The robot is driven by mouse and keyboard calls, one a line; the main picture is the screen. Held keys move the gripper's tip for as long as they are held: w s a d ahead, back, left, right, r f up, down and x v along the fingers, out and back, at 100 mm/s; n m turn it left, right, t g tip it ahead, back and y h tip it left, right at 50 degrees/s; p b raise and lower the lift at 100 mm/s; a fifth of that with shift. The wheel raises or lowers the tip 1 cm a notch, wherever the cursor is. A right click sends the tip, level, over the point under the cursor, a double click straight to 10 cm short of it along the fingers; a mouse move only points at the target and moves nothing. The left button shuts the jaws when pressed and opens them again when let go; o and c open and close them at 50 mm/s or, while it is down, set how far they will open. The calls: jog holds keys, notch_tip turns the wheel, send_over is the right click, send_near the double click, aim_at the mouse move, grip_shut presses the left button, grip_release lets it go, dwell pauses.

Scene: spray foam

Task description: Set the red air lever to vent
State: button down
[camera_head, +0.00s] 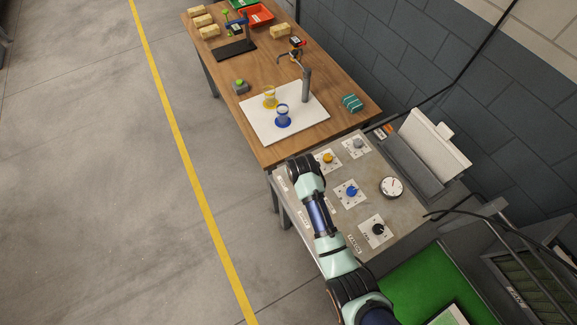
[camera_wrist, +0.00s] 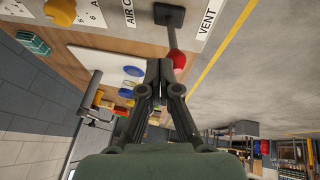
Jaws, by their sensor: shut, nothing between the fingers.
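The red air lever shows in the wrist view as a red knob (camera_wrist: 177,59) on a grey shaft that runs from a dark square base (camera_wrist: 168,15). The label beginning "AIR C" (camera_wrist: 128,10) lies left of the base and the "VENT" label (camera_wrist: 208,19) lies right of it. The shaft stands between the two labels. My gripper (camera_wrist: 159,65) is shut and empty, with its fingertips close beside the knob on its left; I cannot tell whether they touch. In the head view my arm hides the lever and the gripper.
The grey panel (camera_head: 405,213) also carries a yellow knob (camera_head: 328,158), a blue knob (camera_head: 351,190), a black knob (camera_head: 378,229) and a round gauge (camera_head: 391,187). Beyond it, a wooden table (camera_head: 222,81) holds a white board (camera_head: 258,127) with yellow and blue items. Open floor lies left.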

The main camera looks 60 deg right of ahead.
jog(key=shift+s+d, duration=0.1)
jog(key=shift+r+p, duration=0.8)
jog(key=shift+p, duration=0.15)
jog(key=s+d+p+v, duration=0.1)
jog(key=d+p+v, duration=0.1)
jog(key=v, duration=1)
jog(key=shift+d+r+p, duration=0.15)
jog(key=shift+r+p, duration=0.25)
jog(key=shift+p, duration=0.5)
jog(key=shift+s, duration=0.1)
